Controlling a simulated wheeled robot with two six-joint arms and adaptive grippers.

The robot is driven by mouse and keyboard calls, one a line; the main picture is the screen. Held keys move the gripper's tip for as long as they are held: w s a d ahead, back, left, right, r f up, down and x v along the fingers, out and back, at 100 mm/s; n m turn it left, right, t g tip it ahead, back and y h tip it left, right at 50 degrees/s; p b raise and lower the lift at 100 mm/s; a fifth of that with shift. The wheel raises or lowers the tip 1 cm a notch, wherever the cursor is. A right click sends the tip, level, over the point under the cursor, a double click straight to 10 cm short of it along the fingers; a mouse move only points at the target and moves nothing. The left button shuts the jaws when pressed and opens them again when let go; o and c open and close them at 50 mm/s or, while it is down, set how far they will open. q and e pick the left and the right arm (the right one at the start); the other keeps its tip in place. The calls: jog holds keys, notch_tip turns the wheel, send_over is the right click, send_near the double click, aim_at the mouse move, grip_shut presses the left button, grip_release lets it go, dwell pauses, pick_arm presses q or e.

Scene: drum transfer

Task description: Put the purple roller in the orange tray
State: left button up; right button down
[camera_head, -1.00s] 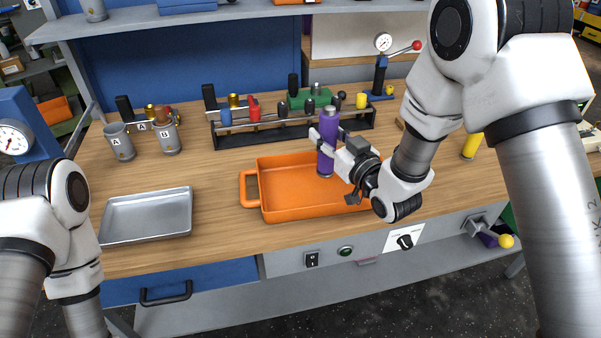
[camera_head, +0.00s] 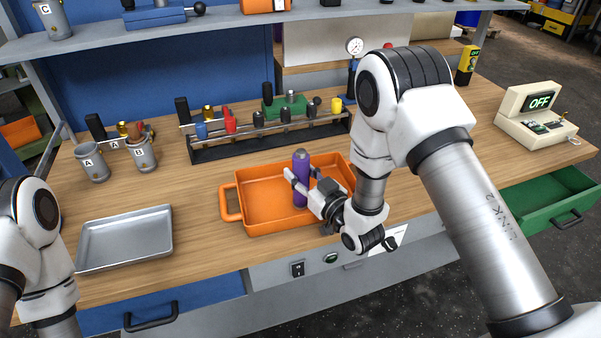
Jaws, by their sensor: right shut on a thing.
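The purple roller (camera_head: 301,182) stands upright over the orange tray (camera_head: 262,228), with its lower end inside the tray's outline. I cannot tell whether it touches the tray floor. My right gripper (camera_head: 302,186) is shut on the roller from its right side and front. The orange tray is otherwise empty and lies on the wooden bench, with its handle on the left. My left arm shows at the left edge, but its gripper is out of the picture.
A silver tray (camera_head: 125,262) lies at the left. Cups marked A (camera_head: 92,163) and B (camera_head: 141,154) stand behind it. A black rack (camera_head: 268,140) with several coloured tools stands behind the orange tray. A green drawer (camera_head: 548,205) is open at the right.

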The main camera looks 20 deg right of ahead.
jog(key=c, duration=0.7)
grip_release()
jog(key=shift+f, duration=0.1)
jog(key=b+v, duration=0.2)
jog(key=v, duration=1)
